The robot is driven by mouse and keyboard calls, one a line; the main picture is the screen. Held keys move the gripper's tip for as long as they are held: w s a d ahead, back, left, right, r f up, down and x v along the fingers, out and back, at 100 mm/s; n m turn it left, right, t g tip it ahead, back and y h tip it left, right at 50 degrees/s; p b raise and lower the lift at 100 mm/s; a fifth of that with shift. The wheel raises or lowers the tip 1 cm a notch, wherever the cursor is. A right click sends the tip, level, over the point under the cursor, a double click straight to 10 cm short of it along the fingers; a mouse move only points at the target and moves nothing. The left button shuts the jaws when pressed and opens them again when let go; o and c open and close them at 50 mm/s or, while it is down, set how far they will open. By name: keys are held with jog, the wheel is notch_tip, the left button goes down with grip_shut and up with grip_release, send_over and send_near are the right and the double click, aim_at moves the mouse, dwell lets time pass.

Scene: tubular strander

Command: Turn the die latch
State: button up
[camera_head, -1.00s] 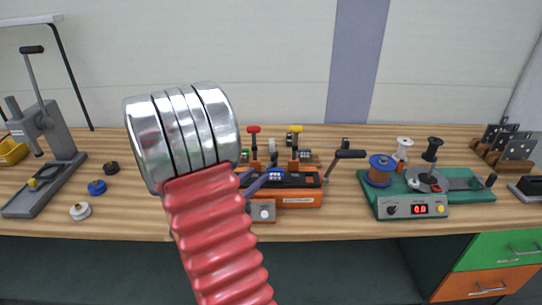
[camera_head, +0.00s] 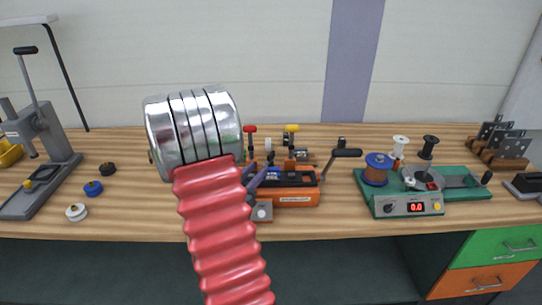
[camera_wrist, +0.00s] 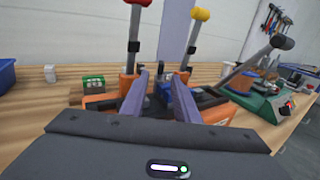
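The orange strander machine (camera_head: 296,197) stands on the bench, with a red-knobbed lever (camera_head: 250,138), a yellow-knobbed lever (camera_head: 291,137) and a black-handled crank on its right. The red lever (camera_wrist: 133,40) and yellow lever (camera_wrist: 190,40) rise on either side in the wrist view. My gripper (camera_wrist: 160,82) has its two purple fingers apart, with a dark and blue part of the machine showing between them. Nothing is held between the fingers. In the head view my arm hides the machine's left side. I cannot tell which small part is the die latch.
A green winding unit (camera_head: 410,203) with a blue spool (camera_head: 377,169) stands to the right. A grey lever press (camera_head: 42,150) stands at the left, near several small round caps. A blue bin (camera_wrist: 5,76) shows at the wrist view's left edge. Bare bench lies in front.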

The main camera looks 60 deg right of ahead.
aim_at(270, 155)
jog(key=d, duration=1)
jog(key=shift+s+d, duration=0.1)
jog(key=shift+s, duration=0.2)
jog(key=shift+c, duration=0.4)
grip_shut()
jog(key=shift+d, duration=0.1)
jog(key=shift+w, duration=0.1)
